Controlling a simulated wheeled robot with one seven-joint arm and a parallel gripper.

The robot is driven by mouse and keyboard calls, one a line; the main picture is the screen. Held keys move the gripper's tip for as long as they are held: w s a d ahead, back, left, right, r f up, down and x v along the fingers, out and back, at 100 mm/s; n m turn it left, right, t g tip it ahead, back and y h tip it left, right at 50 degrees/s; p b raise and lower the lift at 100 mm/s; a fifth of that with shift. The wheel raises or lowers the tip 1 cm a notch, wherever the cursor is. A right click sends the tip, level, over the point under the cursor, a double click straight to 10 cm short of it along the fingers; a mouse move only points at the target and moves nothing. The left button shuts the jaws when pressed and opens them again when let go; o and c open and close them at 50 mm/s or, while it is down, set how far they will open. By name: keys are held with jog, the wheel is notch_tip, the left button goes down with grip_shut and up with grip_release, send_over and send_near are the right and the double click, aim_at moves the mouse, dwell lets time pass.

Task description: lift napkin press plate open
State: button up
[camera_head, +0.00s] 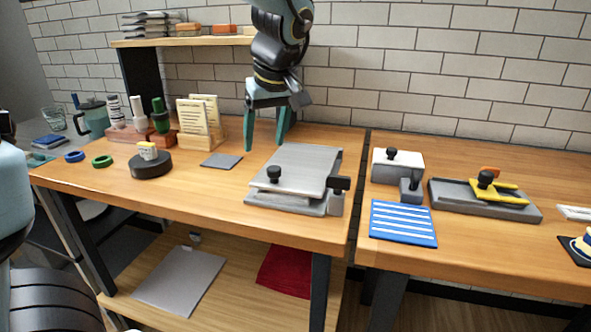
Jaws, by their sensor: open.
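The napkin press (300,175) is a grey, flat device near the front right of the left table. Its upper plate (307,160) lies over the base, tilted slightly, with a narrow gap at the front. A black knob (274,174) stands on the plate's front left, and a black block (339,183) sits at its right side. My gripper (264,145) hangs above and behind the plate's left side, pointing down. Its two green fingers are apart with nothing between them. It appears clear of the press. Whether a napkin lies inside is hidden.
A dark round stand (151,164) and a grey square (222,160) lie left of the press. Card holders (198,115) stand behind. A shelf (185,41) is above. On the right table are a white-topped box (398,163), a striped blue cloth (403,223) and a grey tray (450,197).

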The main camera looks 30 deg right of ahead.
aim_at(274, 168)
jog(key=w+d+f, duration=0.1)
jog(key=f, duration=0.2)
jog(key=w+f+p, duration=0.1)
jog(key=f, duration=0.2)
jog(key=d+f, duration=0.1)
jog(key=f, duration=0.2)
jog(key=shift+w+d+f+p, duration=0.1)
jog(key=shift+w+d+p, duration=0.2)
jog(key=shift+w+d, duration=0.1)
grip_shut()
dwell(0.4)
